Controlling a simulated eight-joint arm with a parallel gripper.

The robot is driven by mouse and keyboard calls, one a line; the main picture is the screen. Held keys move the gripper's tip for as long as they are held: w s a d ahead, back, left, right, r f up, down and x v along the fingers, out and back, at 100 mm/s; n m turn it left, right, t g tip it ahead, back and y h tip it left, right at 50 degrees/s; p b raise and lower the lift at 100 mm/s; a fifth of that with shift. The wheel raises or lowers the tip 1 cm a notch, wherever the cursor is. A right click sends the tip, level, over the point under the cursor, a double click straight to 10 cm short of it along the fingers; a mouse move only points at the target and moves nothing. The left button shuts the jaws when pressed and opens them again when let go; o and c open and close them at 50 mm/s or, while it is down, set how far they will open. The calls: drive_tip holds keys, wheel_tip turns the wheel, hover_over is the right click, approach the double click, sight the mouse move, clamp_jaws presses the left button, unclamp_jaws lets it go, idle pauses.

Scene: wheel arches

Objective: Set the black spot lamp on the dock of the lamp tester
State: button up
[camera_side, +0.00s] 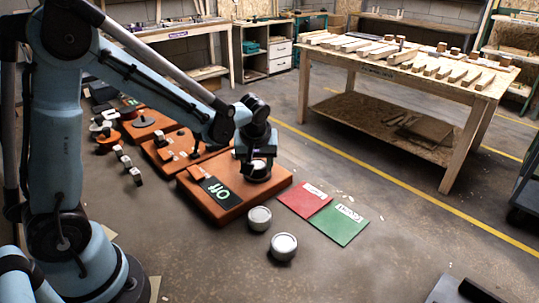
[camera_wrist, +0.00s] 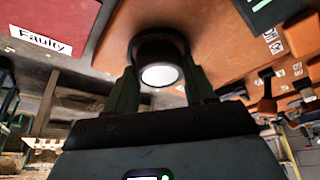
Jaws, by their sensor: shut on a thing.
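The lamp tester (camera_side: 212,212) is an orange slab with a black display showing green "Off" lettering (camera_side: 221,191). Its orange surface also fills much of the wrist view (camera_wrist: 225,45). My gripper (camera_side: 258,158) is over the right part of the tester, pointing down. In the wrist view, my gripper (camera_wrist: 161,90) has its two dark green fingers on either side of the black spot lamp (camera_wrist: 160,45), which shows a pale round face. The lamp is at or just above the dock, and the dock itself is hidden beneath it. I cannot tell whether they touch.
Two silver-rimmed lamps, one nearer the tester (camera_side: 259,218) and one in front (camera_side: 284,246), stand apart from it. A red card (camera_side: 303,199), marked "Faulty" in the wrist view (camera_wrist: 45,41), and a green card (camera_side: 338,222) lie to the right. More orange boards (camera_side: 157,156) stand behind left.

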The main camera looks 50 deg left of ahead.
drive_tip(key=shift+f, duration=0.15)
idle(0.4)
drive_tip(key=o, duration=1.1)
drive_tip(key=v, duration=1.2)
drive_tip(key=s+d+m+t+h, duration=0.1)
drive_tip(key=s+m, duration=0.2)
drive_tip(key=s+d+f+m+t+h, duration=0.1)
drive_tip(key=s+m, duration=0.2)
drive_tip(key=s+d+f+m+t+h, duration=0.1)
drive_tip(key=s+m+t, duration=0.1)
drive_tip(key=s+m, duration=0.1)
drive_tip(key=shift+s+m, duration=0.3)
drive_tip(key=shift+m, duration=0.1)
